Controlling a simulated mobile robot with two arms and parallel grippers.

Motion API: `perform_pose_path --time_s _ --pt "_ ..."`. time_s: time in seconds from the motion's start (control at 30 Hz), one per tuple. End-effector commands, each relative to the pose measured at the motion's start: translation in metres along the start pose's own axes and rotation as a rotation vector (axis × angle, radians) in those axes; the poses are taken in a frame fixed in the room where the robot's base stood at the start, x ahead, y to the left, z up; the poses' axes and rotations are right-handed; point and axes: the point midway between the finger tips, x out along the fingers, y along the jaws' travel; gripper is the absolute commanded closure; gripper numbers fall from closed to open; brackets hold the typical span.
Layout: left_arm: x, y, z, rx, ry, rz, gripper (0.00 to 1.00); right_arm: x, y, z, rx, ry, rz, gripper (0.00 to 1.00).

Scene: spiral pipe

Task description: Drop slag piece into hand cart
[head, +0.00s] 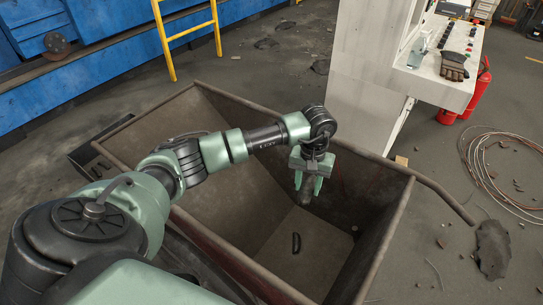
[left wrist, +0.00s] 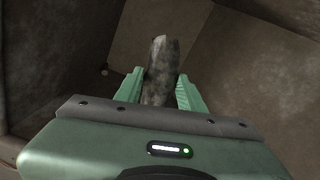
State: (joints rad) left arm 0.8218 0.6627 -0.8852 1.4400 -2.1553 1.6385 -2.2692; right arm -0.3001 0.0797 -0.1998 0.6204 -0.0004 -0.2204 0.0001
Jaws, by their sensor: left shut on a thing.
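The hand cart (head: 225,268) is a deep, rusty brown metal bin in the middle of the head view. My left gripper (head: 308,188) reaches over its rim and points down inside the bin. It is shut on a rough grey slag piece (head: 307,192). In the left wrist view the slag piece (left wrist: 160,70) stands out between the two green fingers, with the cart's inner walls and floor beyond. A small dark piece (head: 296,242) lies on the cart floor, apart from the gripper. My right gripper is not in view.
A white control console (head: 440,70) stands behind the cart, with a glove (head: 453,66) on it. A red extinguisher (head: 480,88), a wire coil (head: 500,165) and a dark lump (head: 492,248) are at right. A yellow ladder (head: 187,32) stands at the back.

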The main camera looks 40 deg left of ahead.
Motion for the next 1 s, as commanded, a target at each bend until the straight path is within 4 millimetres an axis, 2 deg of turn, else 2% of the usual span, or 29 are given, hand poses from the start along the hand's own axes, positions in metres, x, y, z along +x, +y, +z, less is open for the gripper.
perform_pose_path --time_s 0.07,0.1,0.17,0.57,0.9,1.0 --pt "0.000 0.000 0.000 0.000 0.000 0.000 1.00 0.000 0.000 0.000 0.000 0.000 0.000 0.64" --pt "0.000 0.000 0.000 0.000 0.000 0.000 0.50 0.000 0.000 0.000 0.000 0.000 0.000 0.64" --pt "0.000 0.000 0.000 0.000 0.000 0.000 0.36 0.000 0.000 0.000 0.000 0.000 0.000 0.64" --pt "-0.006 0.000 -0.001 0.000 0.001 0.000 0.36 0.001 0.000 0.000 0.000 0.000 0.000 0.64" --pt "-0.060 0.000 -0.001 0.001 0.003 0.001 0.36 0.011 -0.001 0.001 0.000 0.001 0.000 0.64" --pt "-0.071 0.000 -0.001 0.000 0.001 0.000 0.36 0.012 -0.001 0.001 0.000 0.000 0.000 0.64"
